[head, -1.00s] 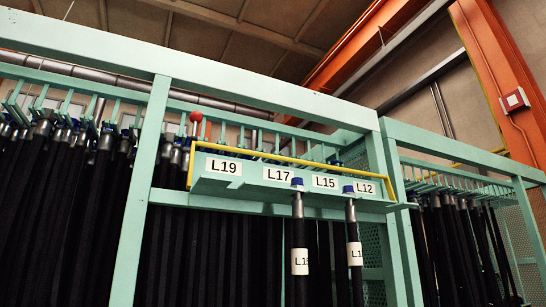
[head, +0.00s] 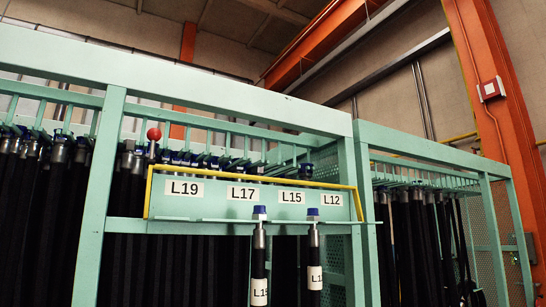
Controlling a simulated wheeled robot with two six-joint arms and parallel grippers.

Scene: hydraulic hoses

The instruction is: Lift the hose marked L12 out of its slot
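Two black hoses with blue caps and metal end fittings hang at the front of the green rack's labelled panel (head: 215,208). The right hose (head: 314,250) hangs below the L12 label (head: 332,200); its own white tag is cut off and reads only "L1". The left hose (head: 259,245) hangs below and left of the L15 label (head: 291,197), and its tag is partly readable. Both hang upright at the thin ledge under the panel. Neither of my grippers is in the head view.
A yellow rail (head: 255,180) frames the top and sides of the panel. Many black hoses hang behind it and in the rack section (head: 415,240) at the right. A red ball (head: 154,134) stands above the panel's left end. Green posts border the panel on both sides.

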